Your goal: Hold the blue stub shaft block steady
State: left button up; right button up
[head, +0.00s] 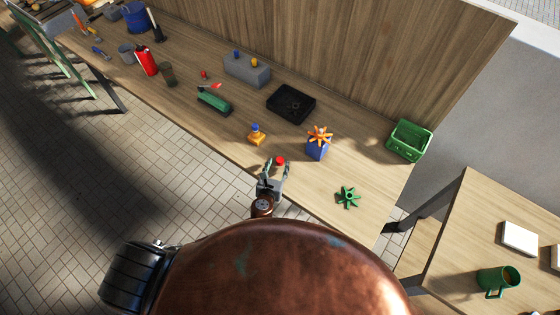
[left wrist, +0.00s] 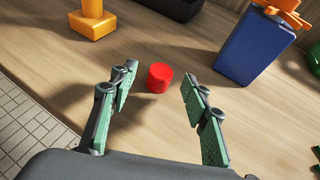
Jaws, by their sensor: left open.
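The blue stub shaft block (head: 318,150) stands upright on the long wooden table, with an orange star-shaped gear (head: 320,135) on its top. In the left wrist view the block (left wrist: 256,48) is at the upper right, beyond my fingers, with its top cut by the frame edge. My left gripper (head: 277,168) is open, near the table's front edge, left of and apart from the block. In the left wrist view a small red cylinder (left wrist: 160,77) shows in the gap between the two fingers. My right gripper is out of view.
A yellow-orange piece with a blue top (head: 257,135) stands to the left. A green gear (head: 348,197) lies to the right. A black tray (head: 291,104) and a green crate (head: 409,140) sit farther back.

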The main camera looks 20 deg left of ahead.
aim_at(279, 161)
pick_arm(q)
jog(key=x, duration=0.4)
jog(key=shift+w+f, duration=0.2)
jog(key=shift+s, duration=0.1)
jog(key=c, duration=1.1)
